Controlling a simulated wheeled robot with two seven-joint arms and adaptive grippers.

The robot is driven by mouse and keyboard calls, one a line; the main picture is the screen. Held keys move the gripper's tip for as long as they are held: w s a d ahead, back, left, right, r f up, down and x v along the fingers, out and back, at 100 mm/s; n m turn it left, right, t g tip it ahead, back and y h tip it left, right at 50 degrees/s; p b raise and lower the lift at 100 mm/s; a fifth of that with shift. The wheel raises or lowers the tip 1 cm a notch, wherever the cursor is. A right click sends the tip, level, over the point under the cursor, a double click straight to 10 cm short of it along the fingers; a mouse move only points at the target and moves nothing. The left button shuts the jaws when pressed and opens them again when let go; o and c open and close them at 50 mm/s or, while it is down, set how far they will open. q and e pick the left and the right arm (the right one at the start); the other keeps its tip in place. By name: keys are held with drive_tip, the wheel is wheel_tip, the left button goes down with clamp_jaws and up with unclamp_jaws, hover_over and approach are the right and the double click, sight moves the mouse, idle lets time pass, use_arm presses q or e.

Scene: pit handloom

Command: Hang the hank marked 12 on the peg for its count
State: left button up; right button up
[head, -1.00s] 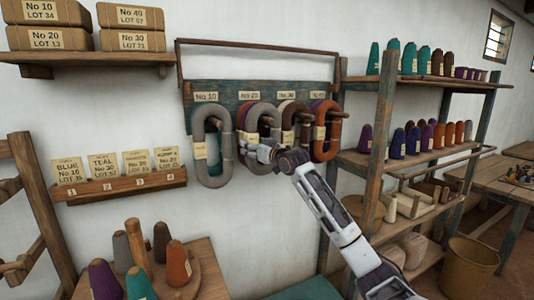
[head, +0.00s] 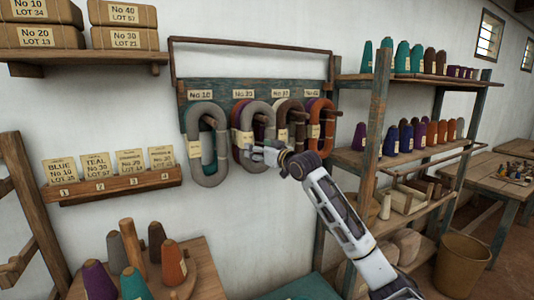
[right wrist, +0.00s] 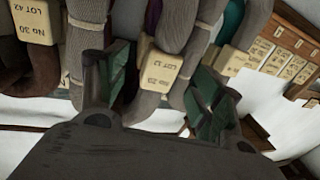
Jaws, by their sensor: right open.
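Several looped hanks hang on the peg rack (head: 300,94) on the wall, under small count labels. A grey hank (head: 207,170) hangs under No 10 with teal behind it. Another grey hank (head: 256,112) hangs under the second label, with a purple one beside it. My right gripper (head: 262,153) is in front of this hank's lower part. In the right wrist view, my open right gripper (right wrist: 158,95) has a grey hank with a tag (right wrist: 158,68) between its fingers. The tag appears to read LOT 12 and No 20. My left gripper is out of view.
A brown hank (head: 281,135) and an orange hank (head: 314,135) hang close on the right. The shelf post (head: 375,140) and cone shelves stand beyond. A card rack (head: 130,183) is on the left wall. A cone table (head: 205,265) stands below.

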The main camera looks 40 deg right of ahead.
drive_tip(key=shift+s+a, duration=0.15)
drive_tip(key=shift+s, duration=1.05)
drive_tip(key=shift+s+a, duration=0.1)
drive_tip(key=shift+s, duration=1.1)
